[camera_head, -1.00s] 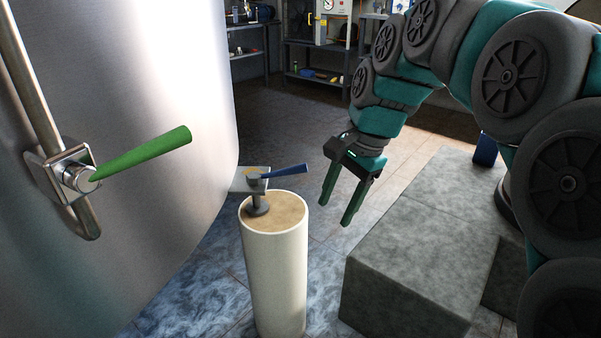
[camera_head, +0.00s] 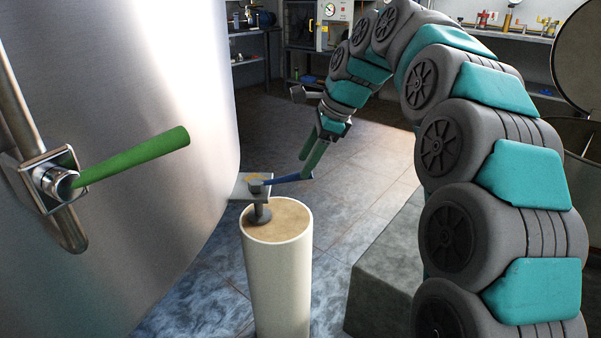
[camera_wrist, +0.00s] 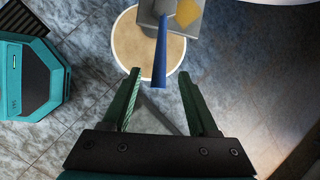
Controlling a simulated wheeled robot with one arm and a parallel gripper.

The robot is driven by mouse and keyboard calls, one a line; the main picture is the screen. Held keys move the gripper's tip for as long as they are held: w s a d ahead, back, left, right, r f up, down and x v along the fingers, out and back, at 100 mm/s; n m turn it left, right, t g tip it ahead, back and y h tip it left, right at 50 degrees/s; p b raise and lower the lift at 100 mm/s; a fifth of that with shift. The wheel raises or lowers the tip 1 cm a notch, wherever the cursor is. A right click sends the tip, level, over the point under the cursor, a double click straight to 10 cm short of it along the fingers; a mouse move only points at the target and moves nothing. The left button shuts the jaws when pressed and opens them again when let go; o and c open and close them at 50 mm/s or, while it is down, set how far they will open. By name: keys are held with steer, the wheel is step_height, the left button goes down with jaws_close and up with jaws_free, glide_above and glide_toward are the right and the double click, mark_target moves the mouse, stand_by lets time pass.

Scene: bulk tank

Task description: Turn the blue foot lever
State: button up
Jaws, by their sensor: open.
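The blue foot lever (camera_head: 287,179) sticks out to the right from a small metal valve (camera_head: 257,187) on top of a white cylindrical post (camera_head: 277,270). My gripper (camera_head: 308,170) is at the free end of the lever in the head view, with its green fingers overlapping the lever tip. In the wrist view, the blue lever (camera_wrist: 161,58) points down towards the gap between the two spread fingers of my gripper (camera_wrist: 158,75). Its tip lies between the fingertips, with a gap on each side.
A green lever (camera_head: 130,158) on a pipe valve sticks out from the large steel tank (camera_head: 190,90) on the left. A grey block (camera_head: 375,285) stands on the floor to the right of the post. Shelves with equipment (camera_head: 310,45) stand at the back.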

mark_target(293, 178)
steer(key=shift+x, duration=1.95)
steer(key=shift+c, duration=0.4)
jaws_close()
